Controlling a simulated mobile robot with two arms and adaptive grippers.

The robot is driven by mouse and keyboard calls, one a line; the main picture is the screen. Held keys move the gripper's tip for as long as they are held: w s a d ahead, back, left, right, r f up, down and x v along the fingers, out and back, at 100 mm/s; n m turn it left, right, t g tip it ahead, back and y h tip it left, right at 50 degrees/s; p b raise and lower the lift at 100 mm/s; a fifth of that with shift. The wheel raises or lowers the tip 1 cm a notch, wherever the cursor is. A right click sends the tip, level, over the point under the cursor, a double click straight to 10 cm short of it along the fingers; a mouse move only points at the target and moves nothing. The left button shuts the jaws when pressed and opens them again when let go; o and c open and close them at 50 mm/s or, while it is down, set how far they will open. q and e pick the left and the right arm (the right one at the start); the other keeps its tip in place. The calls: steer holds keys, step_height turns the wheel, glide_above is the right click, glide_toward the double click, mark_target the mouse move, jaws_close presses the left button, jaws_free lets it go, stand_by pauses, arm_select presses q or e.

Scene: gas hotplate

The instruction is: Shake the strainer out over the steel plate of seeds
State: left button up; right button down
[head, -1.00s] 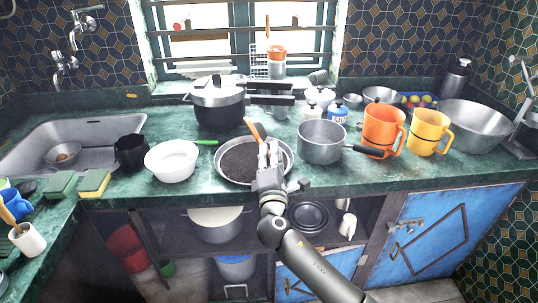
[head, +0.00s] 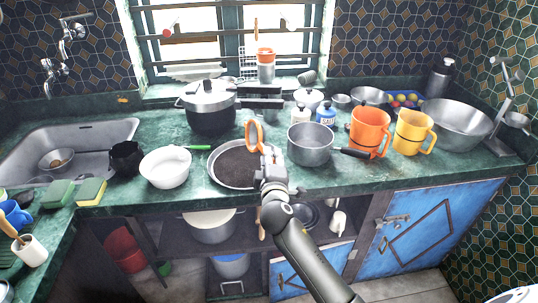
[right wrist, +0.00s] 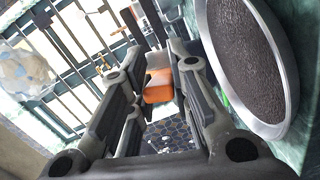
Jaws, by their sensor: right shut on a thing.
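The strainer shows as an orange loop (head: 254,136) tilted up above the steel plate (head: 211,172). The plate lies on the green counter, and dark seeds (head: 236,160) cover its bottom. My right gripper (head: 267,158) is at the plate's right edge, shut on the strainer. In the right wrist view an orange part of the strainer (right wrist: 158,86) sits between the fingers (right wrist: 158,58). The plate (right wrist: 272,130) with its seeds (right wrist: 245,55) is beside the gripper there. What the strainer holds cannot be seen. My left gripper is not in view.
A steel saucepan (head: 310,148) stands close right of the plate, its black handle pointing right. A white bowl (head: 166,168) and a green-handled tool (head: 196,147) are on the left. A black pot (head: 210,112) stands behind. Orange (head: 370,132) and yellow (head: 412,133) mugs stand further right.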

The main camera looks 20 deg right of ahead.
steer(key=shift+d+f+m+g+y+p, duration=0.4)
steer(key=shift+m+y+p, duration=0.25)
steer(key=shift+m+p, duration=0.8)
steer(key=shift+d+f+m+g+y+p, duration=0.25)
steer(key=shift+d+m+y+p, duration=0.3)
steer(key=shift+m+p, duration=0.95)
steer(key=shift+d+f+m+g+y+p, duration=0.3)
steer(key=shift+m+y+p, duration=0.5)
steer(key=shift+p, duration=1.25)
steer(key=shift+d+f+m+y+p, duration=0.1)
steer(key=shift+f+m+y+p, duration=0.25)
steer(key=shift+m+p, duration=0.35)
steer(key=shift+f+m+y, duration=0.3)
steer(key=shift+m+y, duration=0.15)
steer(key=shift+m, duration=0.2)
steer(key=shift+f+m, duration=0.25)
steer(key=shift+m, duration=0.15)
steer(key=shift+r, duration=0.1)
